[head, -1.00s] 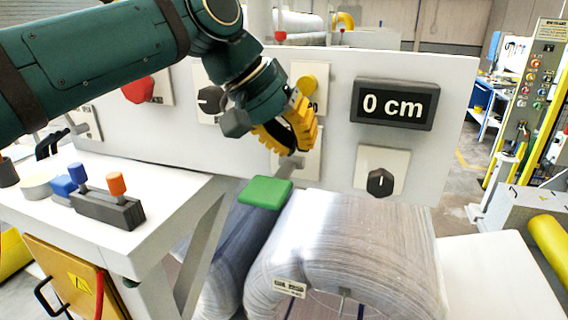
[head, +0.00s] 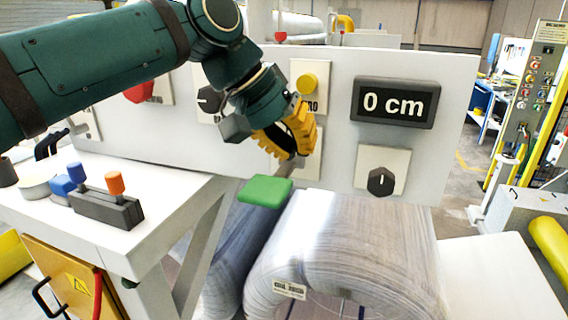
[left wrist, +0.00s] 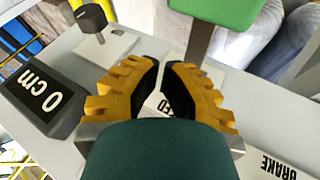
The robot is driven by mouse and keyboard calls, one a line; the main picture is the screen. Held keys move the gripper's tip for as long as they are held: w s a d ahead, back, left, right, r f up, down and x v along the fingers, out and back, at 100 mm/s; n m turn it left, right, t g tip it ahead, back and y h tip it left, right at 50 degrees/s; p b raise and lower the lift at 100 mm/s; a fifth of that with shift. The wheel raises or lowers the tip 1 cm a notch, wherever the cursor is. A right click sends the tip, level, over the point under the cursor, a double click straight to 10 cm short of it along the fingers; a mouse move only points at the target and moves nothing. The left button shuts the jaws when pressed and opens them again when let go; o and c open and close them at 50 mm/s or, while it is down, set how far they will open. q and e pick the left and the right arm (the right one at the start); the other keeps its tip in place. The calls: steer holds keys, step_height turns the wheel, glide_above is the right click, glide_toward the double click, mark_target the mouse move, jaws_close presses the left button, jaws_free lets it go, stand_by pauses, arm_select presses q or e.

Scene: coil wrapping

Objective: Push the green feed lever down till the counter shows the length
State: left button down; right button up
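The green feed lever (head: 265,190) sticks out from the white panel on a grey stem, its flat pad above the coil. It also shows at the top of the left wrist view (left wrist: 214,10). The counter (head: 395,104) reads 0 cm, also in the left wrist view (left wrist: 46,96). My left gripper (head: 296,155) has yellow fingers with dark pads, tips close together with nothing between them. It hangs in front of the panel, above and behind the green pad, near the stem; I see no clear contact. It partly hides the FEED label (left wrist: 163,104). My right gripper is out of view.
A yellow button (head: 307,84) and a dark knob (head: 381,181) are on the panel beside my left gripper. The wrapped coil (head: 345,245) lies below the lever. A white side table (head: 60,215) with a blue-and-orange lever block (head: 108,208) stands at left.

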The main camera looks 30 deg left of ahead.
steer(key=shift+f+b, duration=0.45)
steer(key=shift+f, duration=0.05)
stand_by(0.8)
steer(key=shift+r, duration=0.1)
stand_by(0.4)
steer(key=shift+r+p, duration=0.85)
steer(key=shift+p, duration=0.1)
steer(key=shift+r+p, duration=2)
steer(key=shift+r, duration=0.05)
